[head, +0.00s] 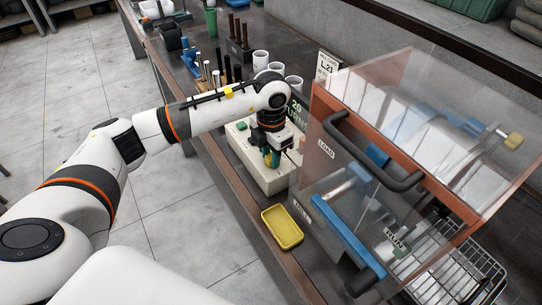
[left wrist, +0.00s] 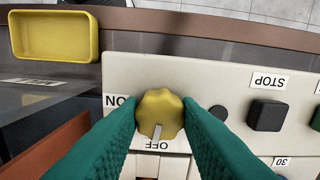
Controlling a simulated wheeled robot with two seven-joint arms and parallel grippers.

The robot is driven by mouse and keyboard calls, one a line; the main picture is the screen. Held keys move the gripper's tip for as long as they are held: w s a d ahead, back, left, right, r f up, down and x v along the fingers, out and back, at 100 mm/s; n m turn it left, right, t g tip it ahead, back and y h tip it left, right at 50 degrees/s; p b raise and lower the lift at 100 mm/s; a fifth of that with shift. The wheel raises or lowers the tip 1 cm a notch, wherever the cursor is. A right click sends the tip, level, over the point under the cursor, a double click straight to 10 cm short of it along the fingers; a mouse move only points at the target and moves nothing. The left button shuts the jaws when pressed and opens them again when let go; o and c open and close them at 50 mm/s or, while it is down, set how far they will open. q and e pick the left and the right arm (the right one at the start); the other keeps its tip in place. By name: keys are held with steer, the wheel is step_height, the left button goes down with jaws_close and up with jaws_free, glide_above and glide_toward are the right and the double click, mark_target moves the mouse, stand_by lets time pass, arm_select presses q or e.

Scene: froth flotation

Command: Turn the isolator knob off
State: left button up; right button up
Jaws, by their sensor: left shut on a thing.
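The yellow isolator knob (left wrist: 158,108) is on the cream control box (left wrist: 195,68), which sits on the bench in the head view (head: 245,150). Its white pointer line points down in the left wrist view, at the OFF label (left wrist: 157,145). The ON label (left wrist: 118,101) is left of the knob. My left gripper (head: 273,158) reaches down over the box. Its green fingers are on both sides of the knob in the left wrist view and shut on it. In the head view the gripper mostly hides the knob. My right gripper is not in view.
A black button (left wrist: 268,114) under a STOP label is right of the knob in the left wrist view. A yellow tray (head: 283,227) lies beside the box. A clear-covered machine with an orange frame (head: 365,110) stands close on the right. White cups (head: 260,60) stand behind.

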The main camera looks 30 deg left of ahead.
arm_select(q)
steer(key=shift+w+r+n, duration=0.1)
steer(key=shift+r+n, duration=0.1)
steer(key=shift+n, duration=0.2)
steer(key=o, duration=1)
steer(key=shift+f, duration=0.1)
steer(key=shift+r+b, duration=0.35)
step_height(320, 180, up, 11)
steer(key=b, duration=0.2)
steer(key=shift+r+b, duration=0.15)
steer(key=shift+b, duration=0.2)
